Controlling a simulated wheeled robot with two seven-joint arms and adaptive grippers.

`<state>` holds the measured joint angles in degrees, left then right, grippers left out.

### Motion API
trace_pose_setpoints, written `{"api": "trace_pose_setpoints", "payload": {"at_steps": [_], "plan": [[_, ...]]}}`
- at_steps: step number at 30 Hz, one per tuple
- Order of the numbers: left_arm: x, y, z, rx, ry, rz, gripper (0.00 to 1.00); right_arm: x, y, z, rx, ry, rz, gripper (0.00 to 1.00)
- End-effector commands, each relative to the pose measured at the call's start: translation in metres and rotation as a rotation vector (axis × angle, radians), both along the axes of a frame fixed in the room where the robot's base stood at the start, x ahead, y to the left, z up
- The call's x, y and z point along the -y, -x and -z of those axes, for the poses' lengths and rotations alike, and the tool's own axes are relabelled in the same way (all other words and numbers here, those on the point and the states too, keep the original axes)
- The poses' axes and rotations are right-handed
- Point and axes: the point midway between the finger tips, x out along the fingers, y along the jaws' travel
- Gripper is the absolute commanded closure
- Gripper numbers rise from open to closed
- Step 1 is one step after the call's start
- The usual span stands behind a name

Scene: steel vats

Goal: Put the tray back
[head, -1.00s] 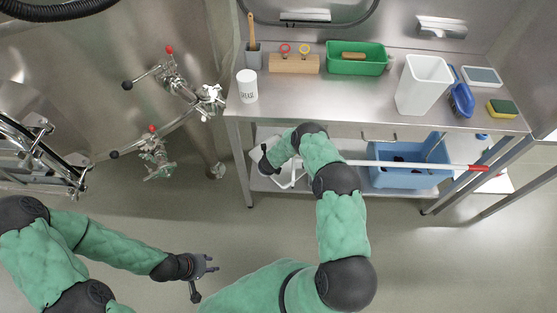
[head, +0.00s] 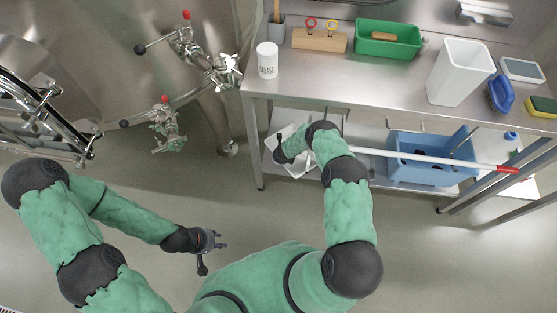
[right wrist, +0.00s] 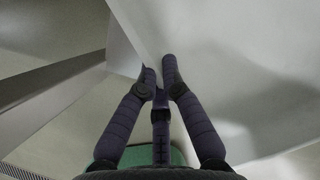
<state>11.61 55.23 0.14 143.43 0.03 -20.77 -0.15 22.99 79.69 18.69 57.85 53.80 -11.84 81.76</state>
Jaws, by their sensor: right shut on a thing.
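A white tray (head: 287,134) is at the left end of the bench's lower shelf, tilted and partly hidden by my right arm. My right gripper (head: 277,156) reaches in under the bench top at the tray's left side. In the right wrist view its fingers (right wrist: 160,72) are closed on the edge of the pale tray (right wrist: 245,65), which fills the right of that view. I cannot tell whether the tray rests on the shelf. My left gripper (head: 216,245) is empty over the floor, its fingers apart.
The steel bench (head: 360,85) holds a white mug (head: 267,60), a wooden block (head: 319,40), a green bin (head: 388,39) and a white container (head: 459,72). Below are a blue bucket (head: 432,160) and a white pole (head: 420,158). Vat valves (head: 166,125) stand left; the floor between is clear.

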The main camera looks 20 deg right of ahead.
Motion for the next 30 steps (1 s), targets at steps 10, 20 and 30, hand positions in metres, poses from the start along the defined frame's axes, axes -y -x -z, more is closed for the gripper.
{"api": "trace_pose_setpoints", "payload": {"at_steps": [10, 20, 30], "plan": [[0.000, 0.000, 0.000, 0.001, 0.000, 0.000, 0.65, 0.001, -0.002, 0.001, 0.003, 0.002, 0.001, 1.00], [0.000, 0.000, 0.000, 0.000, 0.000, 0.000, 0.65, 0.001, -0.002, 0.010, 0.003, 0.002, 0.001, 1.00], [0.000, 0.000, 0.000, 0.000, 0.000, 0.000, 0.65, 0.001, -0.001, 0.011, 0.002, 0.001, 0.000, 0.69]]}}
